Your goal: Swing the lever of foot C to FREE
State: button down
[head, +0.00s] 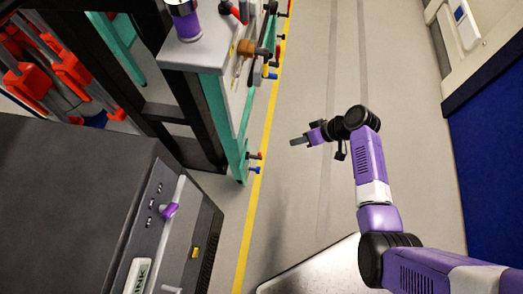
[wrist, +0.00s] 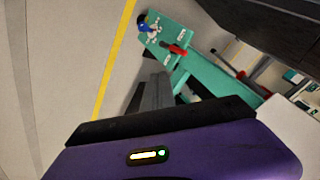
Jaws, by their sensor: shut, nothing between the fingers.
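A teal foot post (head: 240,150) stands beside the yellow floor line, with a red-tipped lever (head: 254,156) and a blue-tipped lever (head: 254,170) low on it. In the wrist view a teal foot plate (wrist: 178,28) carries a red lever (wrist: 175,49), a blue-tipped part (wrist: 146,26) and small white labels. The labels are too small to read, so I cannot tell which foot is C or how its lever is set. My gripper (head: 297,141) is shut and empty, pointing left, to the right of the post and apart from it. Its grey fingers (wrist: 156,92) show in the wrist view.
A dark cabinet (head: 70,185) with a purple knob fills the lower left. A grey bench top (head: 205,52) bears a purple canister (head: 185,22). More levers line the bench side.

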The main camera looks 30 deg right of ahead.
aim_at(260, 155)
jog(key=w+a+f+b, duration=0.3)
jog(key=w+a+f, duration=0.1)
jog(key=a+f, duration=0.4)
jog(key=shift+a+f, duration=0.2)
jog(key=shift+a, duration=0.15)
jog(key=shift+a, duration=0.1)
jog(key=shift+s+a+f+n+t+h+b, duration=0.4)
jog(key=shift+s+t+h+b, duration=0.2)
jog(key=shift+t+b, duration=0.25)
jog(key=shift+s+a+f+n+t+h+b, duration=0.25)
jog(key=shift+s+a+n+t+h+b, duration=0.25)
jog(key=shift+s+t+b, duration=0.3)
jog(key=shift+s+a+f+n+t+h+b, duration=0.4)
jog(key=shift+s+a+t+h+b, duration=0.15)
jog(key=shift+t+b, duration=0.3)
jog(key=shift+d+r, duration=0.1)
